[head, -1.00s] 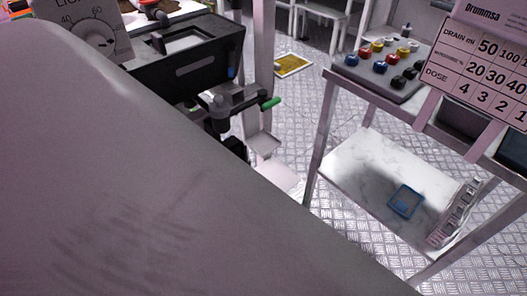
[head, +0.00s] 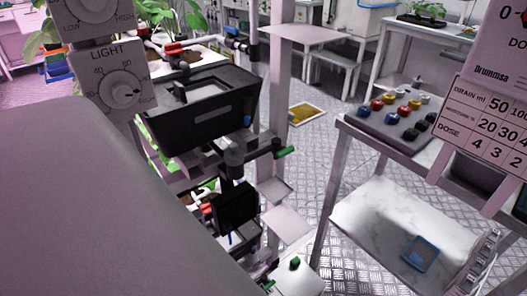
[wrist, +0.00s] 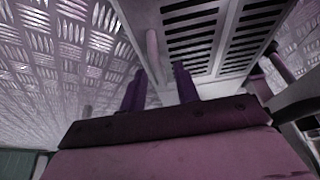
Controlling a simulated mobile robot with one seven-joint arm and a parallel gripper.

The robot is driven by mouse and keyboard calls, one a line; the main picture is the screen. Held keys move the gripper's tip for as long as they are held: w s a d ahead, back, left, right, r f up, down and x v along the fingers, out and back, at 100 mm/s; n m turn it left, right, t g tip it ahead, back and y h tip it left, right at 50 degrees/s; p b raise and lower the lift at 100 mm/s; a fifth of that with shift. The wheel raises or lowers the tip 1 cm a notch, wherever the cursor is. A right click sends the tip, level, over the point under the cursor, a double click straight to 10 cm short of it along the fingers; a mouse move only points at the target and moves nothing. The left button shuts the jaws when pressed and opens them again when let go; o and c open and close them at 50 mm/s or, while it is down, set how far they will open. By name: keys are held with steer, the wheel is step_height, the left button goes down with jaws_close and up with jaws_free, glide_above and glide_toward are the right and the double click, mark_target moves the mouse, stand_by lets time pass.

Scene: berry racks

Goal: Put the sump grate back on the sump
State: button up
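My gripper (wrist: 158,80) shows in the wrist view with its two dark purple fingers apart and nothing visible held between them. A pale panel with dark slots (wrist: 205,35) is beyond the fingers; I cannot tell whether it is the sump grate. In the head view a black tub with an opening in its top (head: 200,108) stands left of centre; I cannot tell whether it is the sump. A small blue-edged rectangular piece (head: 420,253) lies on a low white shelf. My gripper is not visible in the head view, where my own arm covers the lower left.
A pipe fitting with a green handle (head: 285,152) sticks out below the black tub. A panel of coloured knobs (head: 392,110) stands on a bench at right, above the white shelf (head: 365,212). A yellow mat (head: 307,113) lies on the metal floor. Open floor lies between the racks.

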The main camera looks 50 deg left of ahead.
steer(key=p+v, duration=0.3)
steer(key=v, duration=0.7)
steer(key=shift+r, duration=0.2)
